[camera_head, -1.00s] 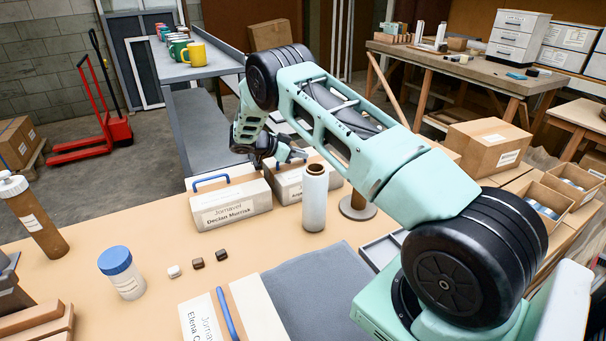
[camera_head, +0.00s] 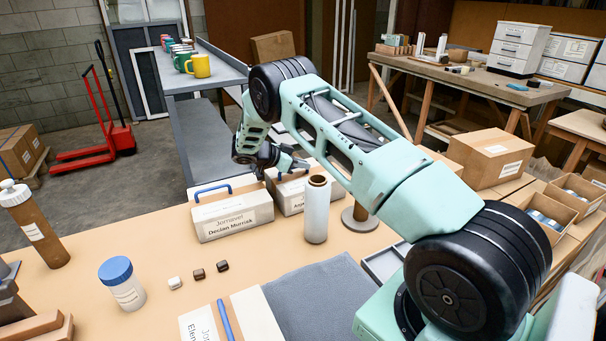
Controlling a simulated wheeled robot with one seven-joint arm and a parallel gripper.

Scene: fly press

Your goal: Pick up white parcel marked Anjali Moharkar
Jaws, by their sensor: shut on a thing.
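Another white parcel (camera_head: 257,315) with a blue handle lies nearer, by a grey mat (camera_head: 325,298). A blue-lidded jar (camera_head: 122,284) and small blocks (camera_head: 198,274) are left.

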